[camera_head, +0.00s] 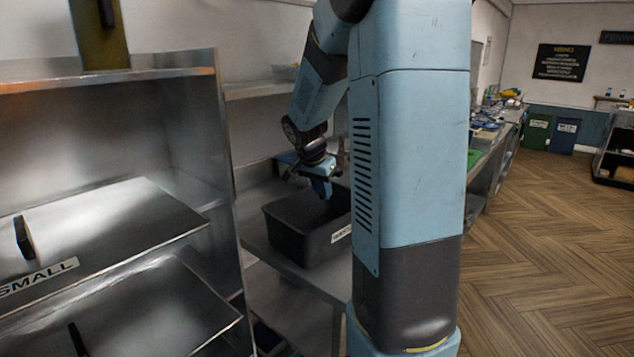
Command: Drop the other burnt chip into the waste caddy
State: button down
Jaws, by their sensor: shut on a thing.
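The waste caddy (292,244) is a black open-topped tub with a white label on its front, partly hidden on the right by my own blue column. It stands on a steel shelf. My gripper (325,192) points down over the caddy's opening, near the level of its rim. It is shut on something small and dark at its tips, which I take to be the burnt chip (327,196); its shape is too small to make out. The inside of the caddy is mostly dark and I cannot tell what lies in it.
Steel shelving (190,120) stands at the left, with a lidded container labelled SMALL (90,245) in front. A cluttered counter (492,135) runs back at the right. Green and blue bins (537,132) stand far off. The wooden floor (545,250) on the right is clear.

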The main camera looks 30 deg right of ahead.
jog(key=shift+f, duration=0.95)
jog(key=c, duration=1)
grip_release()
jog(key=shift+c, duration=0.2)
jog(key=shift+r, duration=0.1)
jog(key=v, duration=1.3)
jog(key=shift+r, duration=0.25)
jog(key=shift+s+a, duration=0.2)
